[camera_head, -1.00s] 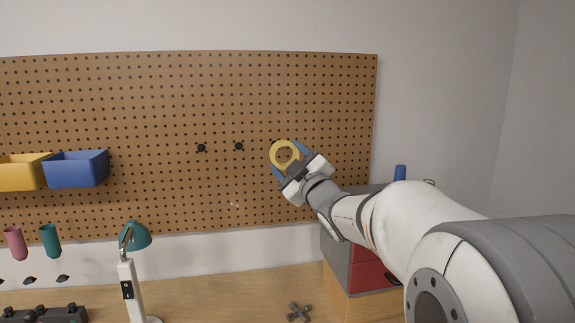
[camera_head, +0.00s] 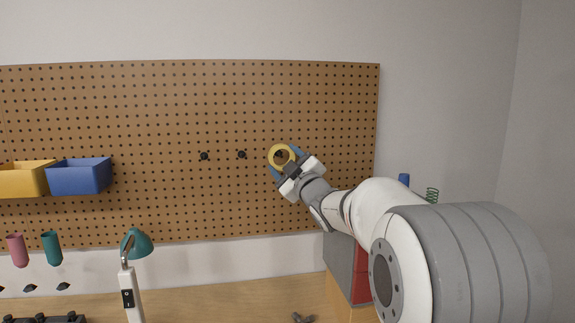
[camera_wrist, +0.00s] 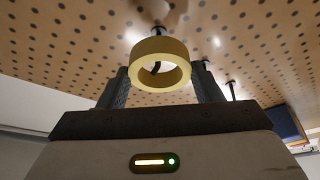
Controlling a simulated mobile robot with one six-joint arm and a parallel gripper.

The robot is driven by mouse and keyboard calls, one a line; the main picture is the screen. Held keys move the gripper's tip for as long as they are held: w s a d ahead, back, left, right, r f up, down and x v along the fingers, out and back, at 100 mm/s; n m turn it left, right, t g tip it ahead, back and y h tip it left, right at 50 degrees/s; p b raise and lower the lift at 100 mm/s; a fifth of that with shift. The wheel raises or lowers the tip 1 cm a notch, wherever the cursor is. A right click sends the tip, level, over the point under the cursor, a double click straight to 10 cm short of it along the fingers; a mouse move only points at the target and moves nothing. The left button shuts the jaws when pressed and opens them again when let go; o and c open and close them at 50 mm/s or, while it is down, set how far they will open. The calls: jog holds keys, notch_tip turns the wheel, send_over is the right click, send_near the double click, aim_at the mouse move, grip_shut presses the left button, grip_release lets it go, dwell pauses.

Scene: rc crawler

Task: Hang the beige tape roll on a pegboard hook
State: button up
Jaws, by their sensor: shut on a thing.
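The beige tape roll (camera_head: 271,156), a yellowish ring, is in my gripper (camera_head: 284,160) in front of the pegboard (camera_head: 150,110). In the wrist view the roll (camera_wrist: 160,47) sits between the two fingers of my gripper (camera_wrist: 161,80), its hole facing the camera. A dark hook (camera_wrist: 157,30) shows behind the roll, and a dark piece shows through the hole. I cannot tell whether the hook is inside the ring. Two more black hooks, the left (camera_head: 204,156) and the middle (camera_head: 242,155), are bare to the left of the roll.
A blue bin (camera_head: 80,178) and a yellow bin (camera_head: 22,181) hang at the left of the board. A teal lamp (camera_head: 138,244) stands on the workbench (camera_head: 215,300). A grey and red cabinet (camera_head: 340,262) is below my arm. The board around the hooks is clear.

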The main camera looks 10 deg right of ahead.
aim_at(283, 165)
jog(key=shift+w, duration=1.25)
jog(key=shift+w+f+b, duration=0.2)
jog(key=shift+f+b, duration=0.55)
jog(key=shift+f, duration=0.15)
jog(key=o, duration=1)
jog(key=shift+s+b, duration=2)
jog(key=shift+s, duration=2)
